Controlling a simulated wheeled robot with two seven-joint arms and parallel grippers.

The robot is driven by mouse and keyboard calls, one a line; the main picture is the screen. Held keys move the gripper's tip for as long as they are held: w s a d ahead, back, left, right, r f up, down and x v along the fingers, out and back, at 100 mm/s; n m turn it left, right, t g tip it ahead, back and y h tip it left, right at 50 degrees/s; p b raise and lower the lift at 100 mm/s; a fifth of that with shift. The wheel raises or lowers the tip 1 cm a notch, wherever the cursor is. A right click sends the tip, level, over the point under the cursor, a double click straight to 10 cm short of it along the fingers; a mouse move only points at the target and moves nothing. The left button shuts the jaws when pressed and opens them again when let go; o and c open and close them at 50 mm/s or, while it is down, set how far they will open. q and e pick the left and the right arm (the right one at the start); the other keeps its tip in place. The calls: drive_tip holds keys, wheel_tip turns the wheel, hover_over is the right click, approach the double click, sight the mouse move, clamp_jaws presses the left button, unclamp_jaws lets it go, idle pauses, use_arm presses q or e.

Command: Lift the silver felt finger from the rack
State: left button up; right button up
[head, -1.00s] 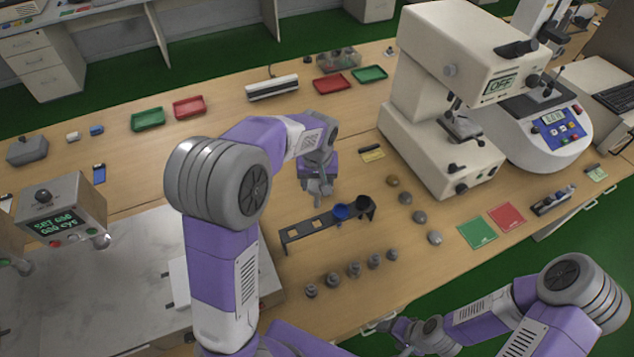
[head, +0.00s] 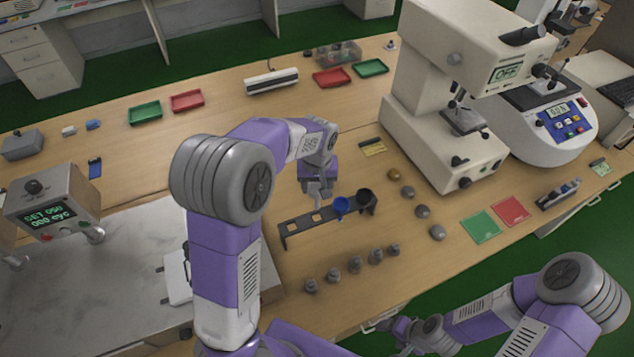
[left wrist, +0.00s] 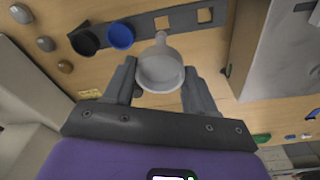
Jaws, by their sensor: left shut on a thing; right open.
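The silver felt finger (left wrist: 161,70), a pale grey cup with a narrow stem, is between the jaws of my left gripper (left wrist: 160,85) in the left wrist view. In the head view my left gripper (head: 319,197) is just behind the dark rack (head: 299,235), and the finger is hard to make out. The rack has two open square holes and carries a blue cup (head: 341,205) and a black cup (head: 366,197); it also shows in the left wrist view (left wrist: 184,18). The stem end appears apart from the holes. My right gripper (head: 400,330) is low, away from the rack, open.
Several grey weights (head: 333,275) stand in front of the rack. More round pieces (head: 422,211) lie to its right, beside the white tester (head: 430,140). Green (head: 480,228) and red (head: 510,211) squares lie further right. The table behind the rack is largely clear.

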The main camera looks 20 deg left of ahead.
sight(317, 191)
use_arm(q)
drive_tip(key=shift+f+b, duration=1)
drive_tip(key=shift+f, duration=0.7)
